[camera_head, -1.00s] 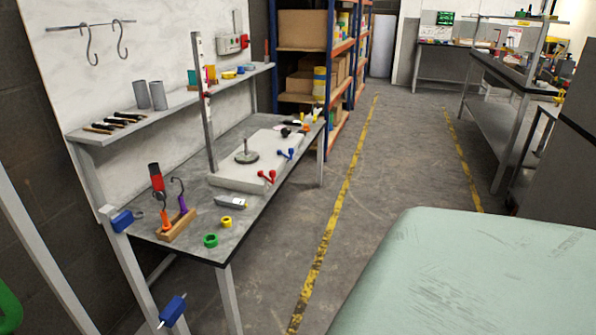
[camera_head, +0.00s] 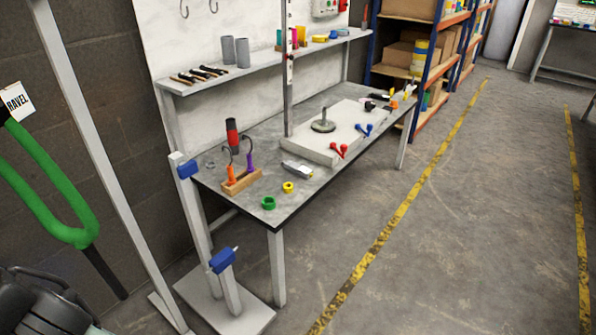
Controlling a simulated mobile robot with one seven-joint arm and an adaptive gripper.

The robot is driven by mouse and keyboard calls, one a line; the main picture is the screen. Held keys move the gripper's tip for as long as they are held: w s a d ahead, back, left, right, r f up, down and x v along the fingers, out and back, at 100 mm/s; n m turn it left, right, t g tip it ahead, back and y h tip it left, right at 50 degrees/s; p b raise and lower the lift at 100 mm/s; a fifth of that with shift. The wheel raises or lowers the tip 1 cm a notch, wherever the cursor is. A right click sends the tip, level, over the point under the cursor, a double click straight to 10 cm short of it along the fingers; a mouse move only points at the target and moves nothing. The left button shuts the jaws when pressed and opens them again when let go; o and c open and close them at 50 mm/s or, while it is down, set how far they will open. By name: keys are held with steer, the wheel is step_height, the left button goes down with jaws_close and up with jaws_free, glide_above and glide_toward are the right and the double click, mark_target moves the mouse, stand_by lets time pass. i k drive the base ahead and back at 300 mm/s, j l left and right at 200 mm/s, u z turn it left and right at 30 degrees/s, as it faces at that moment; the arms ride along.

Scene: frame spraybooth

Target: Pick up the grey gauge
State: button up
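A small flat grey tool with a lighter end (camera_head: 297,170) lies near the front edge of the grey workbench (camera_head: 300,196). It may be the grey gauge, but it is too small to be sure. A grey round-based piece with an upright post (camera_head: 323,125) stands on a pale flat slab (camera_head: 300,147) farther back on the bench. It is another grey candidate. Both appear unobstructed.
Beside the flat tool are a yellow ring (camera_head: 288,187), a green ring (camera_head: 268,203) and a wooden holder (camera_head: 242,182) with hooked tools. Red levers (camera_head: 339,150) sit on the slab. A green looped tube (camera_head: 65,235) is at left. The floor right of the bench is clear.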

mark_target(304, 173)
steer(key=i+j, duration=0.1)
steer(key=i, duration=0.65)
steer(key=i+j, duration=0.15)
steer(key=i, duration=0.55)
steer(key=l+z, duration=0.05)
